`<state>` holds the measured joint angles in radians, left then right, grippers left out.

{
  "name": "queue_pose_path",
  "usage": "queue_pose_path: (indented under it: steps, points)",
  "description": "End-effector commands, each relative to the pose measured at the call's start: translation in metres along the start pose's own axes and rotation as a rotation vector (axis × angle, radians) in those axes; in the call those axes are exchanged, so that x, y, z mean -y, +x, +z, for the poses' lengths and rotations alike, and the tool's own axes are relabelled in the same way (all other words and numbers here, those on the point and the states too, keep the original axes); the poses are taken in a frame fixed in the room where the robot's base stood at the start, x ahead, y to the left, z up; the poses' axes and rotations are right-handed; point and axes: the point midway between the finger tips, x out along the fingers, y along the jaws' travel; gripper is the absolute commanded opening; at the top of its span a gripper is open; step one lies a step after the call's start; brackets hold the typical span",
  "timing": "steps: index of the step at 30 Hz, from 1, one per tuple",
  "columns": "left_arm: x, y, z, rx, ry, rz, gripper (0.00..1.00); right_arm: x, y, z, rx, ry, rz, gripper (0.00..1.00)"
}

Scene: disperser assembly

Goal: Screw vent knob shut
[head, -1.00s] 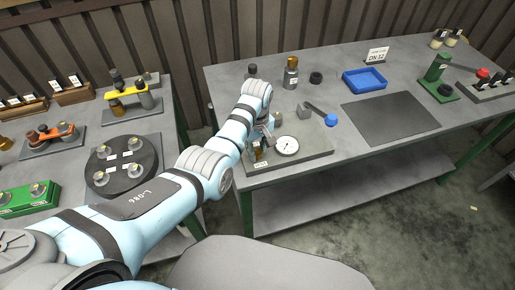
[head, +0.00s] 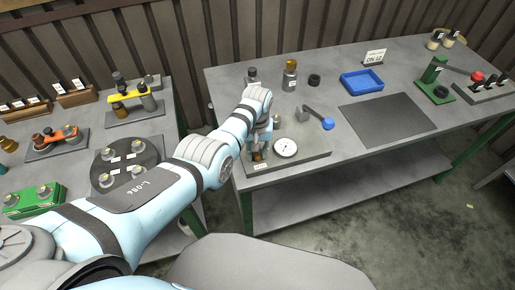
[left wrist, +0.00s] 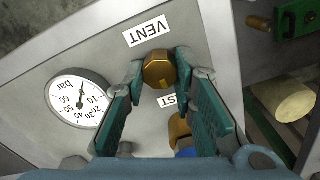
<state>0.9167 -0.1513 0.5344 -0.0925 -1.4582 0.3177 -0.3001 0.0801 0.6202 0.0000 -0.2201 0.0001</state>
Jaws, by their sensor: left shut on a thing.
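The vent knob (left wrist: 159,69) is a brass hex knob beside the VENT label (left wrist: 147,31) on a grey panel (left wrist: 100,45) in the left wrist view. My left gripper (left wrist: 160,66) has its green fingers on both sides of the knob and is shut on it. How far the knob is screwed in cannot be told. In the head view my left gripper (head: 263,146) is at the left end of the grey gauge plate (head: 312,150), and the arm and gripper hide the knob there. My right gripper is not in view.
A round pressure gauge (left wrist: 79,98) sits beside the knob. A second brass fitting (left wrist: 180,129) with a blue part lies between my fingers, nearer the palm. A blue-ended lever (head: 328,124) and blue tray (head: 362,80) are further right on the bench.

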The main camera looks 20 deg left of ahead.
Motion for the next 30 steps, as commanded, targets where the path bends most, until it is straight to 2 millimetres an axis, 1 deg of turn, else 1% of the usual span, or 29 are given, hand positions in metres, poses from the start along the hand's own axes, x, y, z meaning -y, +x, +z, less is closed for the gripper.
queue_pose_path:
  steps: [1,9,15,21,30]
  points:
    - [-0.0003,-0.0026,-0.0010,-0.003,0.038,0.000,0.00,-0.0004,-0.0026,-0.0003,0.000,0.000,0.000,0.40]
    - [-0.0012,-0.0018,-0.0009,-0.003,0.282,0.000,0.00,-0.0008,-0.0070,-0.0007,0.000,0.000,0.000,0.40]
    - [-0.0018,-0.0017,-0.0011,-0.004,0.420,0.000,0.00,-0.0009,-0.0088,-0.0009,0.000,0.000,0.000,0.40]
    - [-0.0022,-0.0015,-0.0011,-0.005,0.509,0.000,0.00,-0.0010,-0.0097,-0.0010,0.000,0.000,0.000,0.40]
    - [-0.0024,-0.0014,-0.0014,-0.006,0.556,0.000,0.00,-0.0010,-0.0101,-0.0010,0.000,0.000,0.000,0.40]
